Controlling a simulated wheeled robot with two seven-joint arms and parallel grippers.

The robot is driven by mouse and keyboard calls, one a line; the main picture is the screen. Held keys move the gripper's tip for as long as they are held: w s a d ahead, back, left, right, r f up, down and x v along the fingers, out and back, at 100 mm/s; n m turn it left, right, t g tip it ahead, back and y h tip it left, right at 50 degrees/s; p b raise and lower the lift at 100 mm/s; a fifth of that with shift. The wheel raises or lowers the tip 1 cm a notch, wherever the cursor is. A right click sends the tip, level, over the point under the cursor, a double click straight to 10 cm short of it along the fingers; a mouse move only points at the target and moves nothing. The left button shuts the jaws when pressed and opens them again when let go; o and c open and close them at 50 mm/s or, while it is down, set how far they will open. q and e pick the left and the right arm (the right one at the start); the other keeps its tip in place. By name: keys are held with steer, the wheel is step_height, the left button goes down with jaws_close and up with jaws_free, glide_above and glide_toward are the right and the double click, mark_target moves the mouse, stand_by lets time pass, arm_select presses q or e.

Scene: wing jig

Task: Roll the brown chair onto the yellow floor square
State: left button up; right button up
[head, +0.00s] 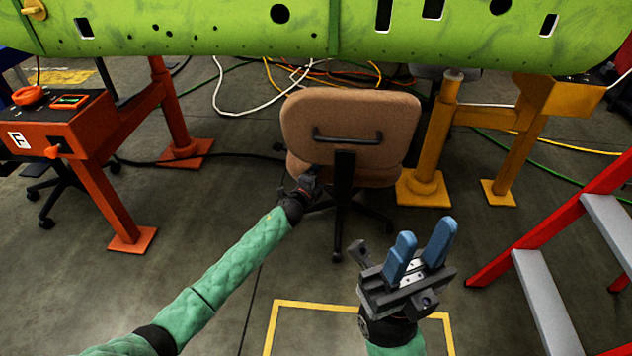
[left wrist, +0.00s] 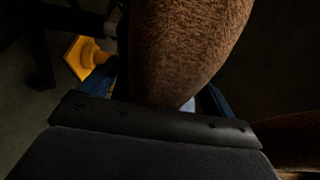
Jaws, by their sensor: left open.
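The brown chair (head: 352,110) stands under the green wing, its backrest with a black handle (head: 347,139) facing me. The yellow floor square (head: 345,308) is an outline on the floor nearer to me, partly hidden by my right gripper and the frame edge. My left gripper (head: 309,181) is at the left side of the chair's seat, low behind the backrest; its fingertips are hidden in the head view. In the left wrist view, brown upholstery (left wrist: 190,45) lies between its spread blue fingers; contact is unclear. My right gripper (head: 421,246) is open and empty, above the square's far edge.
An orange stand (head: 128,190) is left of the chair and a yellow stand (head: 430,150) close on its right. A red stepladder (head: 560,220) stands at the right. Cables lie behind the chair. The floor between chair and square looks clear.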

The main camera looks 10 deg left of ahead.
arm_select(q)
steer(key=shift+w+d, duration=0.1)
steer(key=shift+w, duration=0.05)
jaws_close()
stand_by(0.4)
